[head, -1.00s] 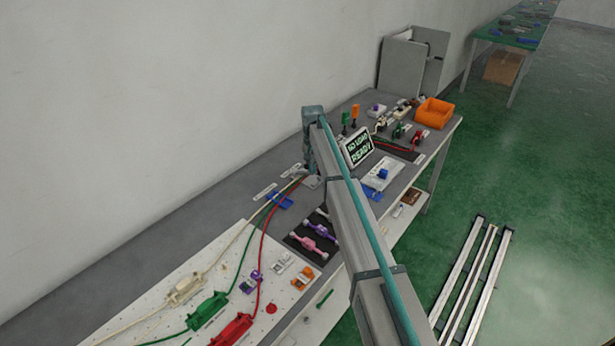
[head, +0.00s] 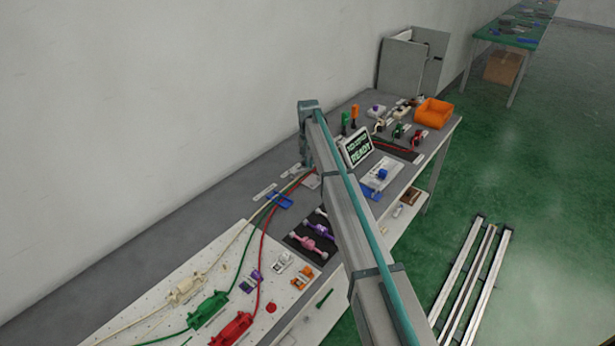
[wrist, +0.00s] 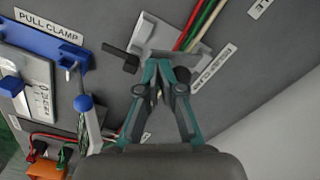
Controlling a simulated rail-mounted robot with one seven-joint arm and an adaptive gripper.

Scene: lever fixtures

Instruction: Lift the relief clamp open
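The relief clamp appears to be the light grey fixture (wrist: 160,38) with a black handle (wrist: 120,59) in the wrist view. White, red and green cables run into it. My gripper (wrist: 165,70) is in front of the fixture, to the right of the black handle. Its teal fingers are drawn together at the tips. I cannot see anything held between them, and they hide part of the fixture. In the head view my arm's end hides most of this spot, beside a grey plate (head: 312,181) where the cables end.
A blue pull clamp (wrist: 45,42) stands left of my gripper in the wrist view. In the head view, a display screen (head: 358,149), an orange bin (head: 433,112) and several connectors share the bench. A wall runs along its back.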

